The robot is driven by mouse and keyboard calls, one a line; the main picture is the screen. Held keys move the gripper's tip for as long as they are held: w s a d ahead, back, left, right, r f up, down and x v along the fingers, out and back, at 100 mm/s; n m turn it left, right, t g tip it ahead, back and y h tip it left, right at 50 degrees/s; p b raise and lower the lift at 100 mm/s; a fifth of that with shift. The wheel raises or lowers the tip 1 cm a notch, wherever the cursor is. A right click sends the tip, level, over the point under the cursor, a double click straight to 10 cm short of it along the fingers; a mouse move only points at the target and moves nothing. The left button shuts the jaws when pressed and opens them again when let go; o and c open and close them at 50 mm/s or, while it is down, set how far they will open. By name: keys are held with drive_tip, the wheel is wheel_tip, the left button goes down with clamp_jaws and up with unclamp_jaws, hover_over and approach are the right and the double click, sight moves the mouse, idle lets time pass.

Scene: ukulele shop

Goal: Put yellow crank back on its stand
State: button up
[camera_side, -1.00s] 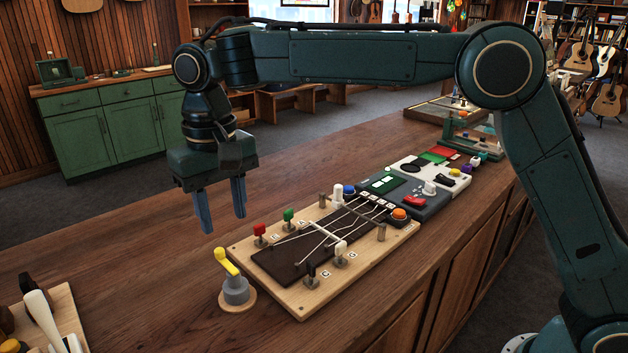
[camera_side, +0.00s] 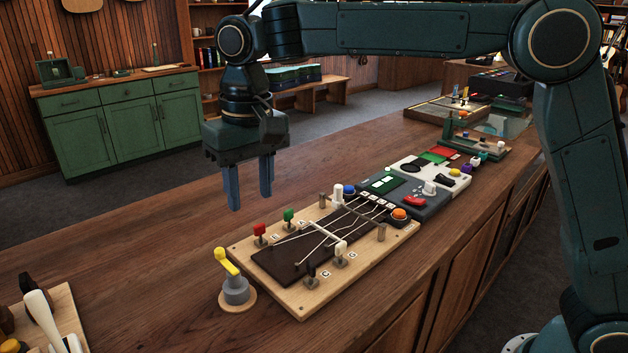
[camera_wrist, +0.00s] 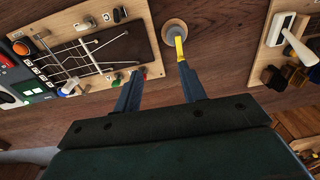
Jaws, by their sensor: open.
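The yellow crank (camera_side: 226,261) sits on its grey stand (camera_side: 236,290), which has a round wooden base, at the near left of the counter. In the wrist view the crank (camera_wrist: 179,45) shows at the top, beyond my fingertips, with the stand's round base (camera_wrist: 174,31) behind it. My gripper (camera_side: 251,203) is open and empty. It hangs with its fingers pointing down, above and behind the wooden board. In the wrist view its two fingers (camera_wrist: 157,75) are spread apart, and neither touches the crank.
The wooden string board (camera_side: 300,300) with colored pegs lies right of the stand. Panels with buttons (camera_side: 433,206) continue along the counter. Another board with a white lever (camera_side: 42,312) is at the near left. The wood behind the stand (camera_side: 150,250) is clear.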

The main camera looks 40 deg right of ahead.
drive_tip(key=s+d+r+t, duration=0.1)
drive_tip(key=s+d+r, duration=0.1)
drive_tip(key=s+d, duration=0.45)
drive_tip(key=s+d+r+t, duration=0.1)
drive_tip(key=s+d+r, duration=0.2)
drive_tip(key=s+d, duration=0.35)
drive_tip(key=s+d+f+t, duration=0.1)
drive_tip(key=s+d+f, duration=0.2)
drive_tip(key=s, duration=0.4)
drive_tip(key=s+d+f+t, duration=0.2)
drive_tip(key=s+d+f, duration=0.2)
drive_tip(key=s+d, duration=0.2)
drive_tip(key=shift+s+d+f, duration=0.2)
drive_tip(key=shift+s+d, duration=0.05)
drive_tip(key=shift+s, duration=0.1)
drive_tip(key=shift+w, duration=0.15)
drive_tip(key=shift+c, duration=0.2)
